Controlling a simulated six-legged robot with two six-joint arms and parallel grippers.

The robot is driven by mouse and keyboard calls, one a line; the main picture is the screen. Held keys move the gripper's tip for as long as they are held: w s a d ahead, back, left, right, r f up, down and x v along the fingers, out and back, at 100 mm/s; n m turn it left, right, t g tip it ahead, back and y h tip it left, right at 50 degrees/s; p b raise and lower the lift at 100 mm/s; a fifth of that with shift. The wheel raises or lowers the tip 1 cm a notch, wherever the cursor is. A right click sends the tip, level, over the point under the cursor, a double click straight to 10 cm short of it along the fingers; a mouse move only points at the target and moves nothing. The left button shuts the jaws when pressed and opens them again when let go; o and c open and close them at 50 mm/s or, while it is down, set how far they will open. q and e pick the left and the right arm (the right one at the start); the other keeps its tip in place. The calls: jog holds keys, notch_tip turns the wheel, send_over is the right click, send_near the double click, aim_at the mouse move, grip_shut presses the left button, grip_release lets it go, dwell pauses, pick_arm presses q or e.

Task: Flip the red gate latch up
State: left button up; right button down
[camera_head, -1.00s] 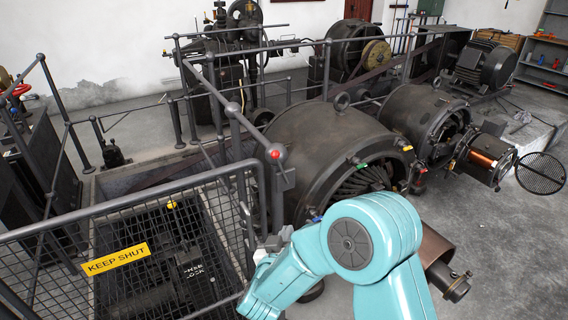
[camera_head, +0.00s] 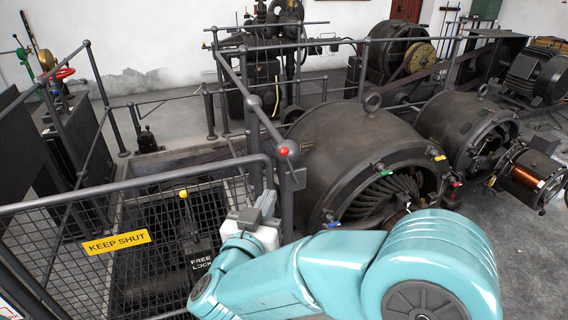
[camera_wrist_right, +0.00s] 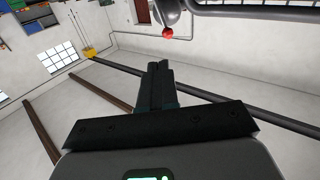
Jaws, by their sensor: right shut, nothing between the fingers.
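The red gate latch shows as a red knob (camera_head: 284,151) on the dark post bracket at the right end of the mesh gate (camera_head: 120,240). In the right wrist view the red knob (camera_wrist_right: 168,33) sits at the top, beyond the fingertips, on a rounded grey part. My right gripper (camera_head: 268,197) is shut and empty. In the head view it appears below and left of the knob, in front of the gate's right end. My left gripper is out of view.
The gate carries a yellow KEEP SHUT sign (camera_head: 116,243). Grey railings (camera_head: 252,105) rise behind the latch. A large dark dynamo (camera_head: 345,150) stands close on the right. A black FREE/LOCK plate (camera_head: 201,263) lies behind the mesh.

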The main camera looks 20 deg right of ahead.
jog(key=a, duration=0.1)
jog(key=p, duration=0.3)
send_near(283, 154)
jog(key=x, duration=0.6)
jog(key=shift+w, duration=0.1)
jog(key=shift+w+d, duration=0.2)
jog(key=shift+w, duration=0.1)
